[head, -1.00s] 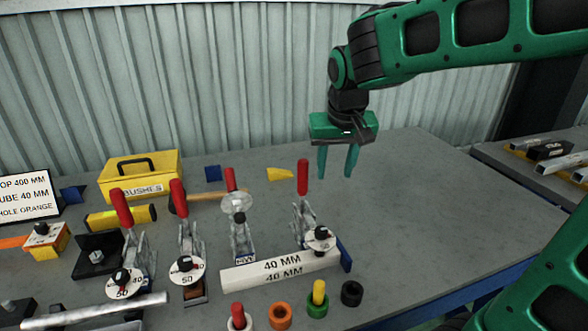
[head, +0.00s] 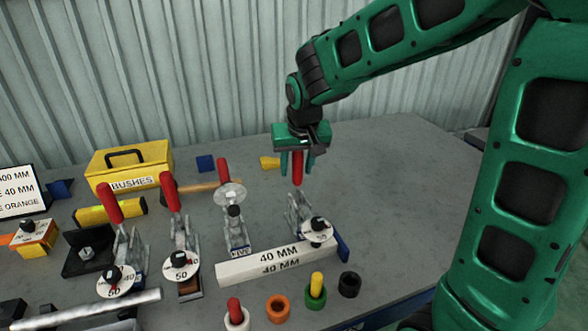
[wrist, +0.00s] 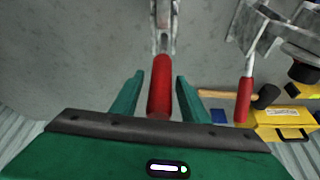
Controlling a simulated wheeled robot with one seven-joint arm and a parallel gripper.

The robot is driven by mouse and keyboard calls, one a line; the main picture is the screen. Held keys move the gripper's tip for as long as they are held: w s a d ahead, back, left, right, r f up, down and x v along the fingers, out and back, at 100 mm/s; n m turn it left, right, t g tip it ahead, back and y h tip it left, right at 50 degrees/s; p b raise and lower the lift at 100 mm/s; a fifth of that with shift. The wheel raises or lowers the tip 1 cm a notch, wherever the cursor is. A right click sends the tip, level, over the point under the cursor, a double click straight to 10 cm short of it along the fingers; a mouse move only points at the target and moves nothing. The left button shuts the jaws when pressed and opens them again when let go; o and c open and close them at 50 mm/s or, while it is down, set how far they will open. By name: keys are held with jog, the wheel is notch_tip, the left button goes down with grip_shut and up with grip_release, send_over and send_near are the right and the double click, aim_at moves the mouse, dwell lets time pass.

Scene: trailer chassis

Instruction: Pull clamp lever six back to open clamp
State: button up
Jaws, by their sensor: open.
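Several toggle clamps with red handles stand on the grey table. The rightmost clamp (head: 303,218) has its red lever (head: 297,168) upright, with a round dial at its front over the white 40 MM tube (head: 270,264). I cannot read a number six on any clamp. My gripper (head: 296,170) is open and points down over this lever. In the wrist view the red lever (wrist: 160,88) lies between the two green fingers of my gripper (wrist: 157,92), with a gap on each side.
A neighbouring clamp (head: 234,215) stands to the left, its red handle (wrist: 243,100) also in the wrist view. A yellow BUSHES box (head: 130,165) and a hammer (head: 195,187) lie further left. Coloured bushes (head: 315,291) stand in front. The table's right side is clear.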

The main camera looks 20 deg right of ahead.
jog(key=shift+w+f, duration=0.15)
jog(key=shift+f, duration=0.3)
grip_shut()
